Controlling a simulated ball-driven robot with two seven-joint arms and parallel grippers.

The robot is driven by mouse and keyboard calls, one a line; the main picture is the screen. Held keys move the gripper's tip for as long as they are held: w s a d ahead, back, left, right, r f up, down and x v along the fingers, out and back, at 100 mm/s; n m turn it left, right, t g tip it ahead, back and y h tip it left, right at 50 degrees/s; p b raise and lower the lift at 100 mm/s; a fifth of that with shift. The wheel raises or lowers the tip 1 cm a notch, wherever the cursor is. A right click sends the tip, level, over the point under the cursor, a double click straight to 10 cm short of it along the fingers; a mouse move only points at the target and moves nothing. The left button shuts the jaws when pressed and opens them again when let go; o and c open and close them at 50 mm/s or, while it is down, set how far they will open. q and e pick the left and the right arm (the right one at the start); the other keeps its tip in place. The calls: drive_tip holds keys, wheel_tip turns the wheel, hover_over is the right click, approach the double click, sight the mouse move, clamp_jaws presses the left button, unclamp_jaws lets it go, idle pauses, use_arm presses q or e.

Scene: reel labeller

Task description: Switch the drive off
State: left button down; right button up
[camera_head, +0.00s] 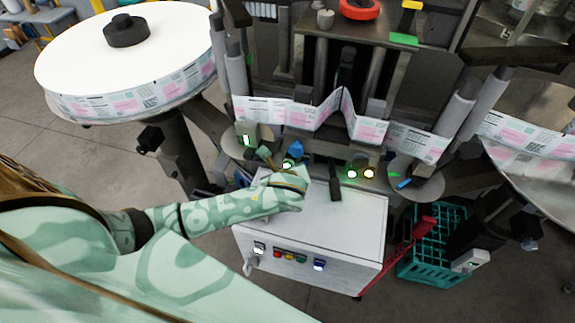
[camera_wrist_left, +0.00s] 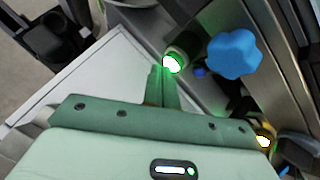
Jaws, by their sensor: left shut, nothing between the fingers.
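My left gripper (camera_wrist_left: 161,88) is shut and empty. In the left wrist view its fingertips are right beside a green-lit round button (camera_wrist_left: 174,62); I cannot tell whether they touch it. A blue lobed knob (camera_wrist_left: 233,54) is just to the right of the button. In the head view my left arm reaches from the left over a white cabinet (camera_head: 335,215), and the hand hides the fingertips. The lit button (camera_head: 287,166) and the blue knob (camera_head: 296,149) show just beyond the hand. No label naming the drive switch is readable. My right gripper is not in view.
A green lamp (camera_head: 352,174) and an amber lamp (camera_head: 369,174) glow to the right. The cabinet front carries several coloured buttons (camera_head: 289,256). A large label reel (camera_head: 125,50) stands at the left, and the label web (camera_head: 310,112) runs behind. A teal crate (camera_head: 432,270) is at right.

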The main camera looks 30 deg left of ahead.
use_arm(q)
drive_tip(key=shift+w+a, duration=0.1)
drive_tip(key=shift+w, duration=0.35)
idle(0.3)
idle(0.3)
drive_tip(key=shift+s+r+p, duration=0.1)
drive_tip(key=shift+s+p, duration=0.25)
drive_tip(key=shift+p, duration=0.35)
drive_tip(key=shift+s+p, duration=0.4)
drive_tip(key=shift+s, duration=0.05)
drive_tip(key=shift+s+d, duration=0.1)
drive_tip(key=shift+d, duration=0.1)
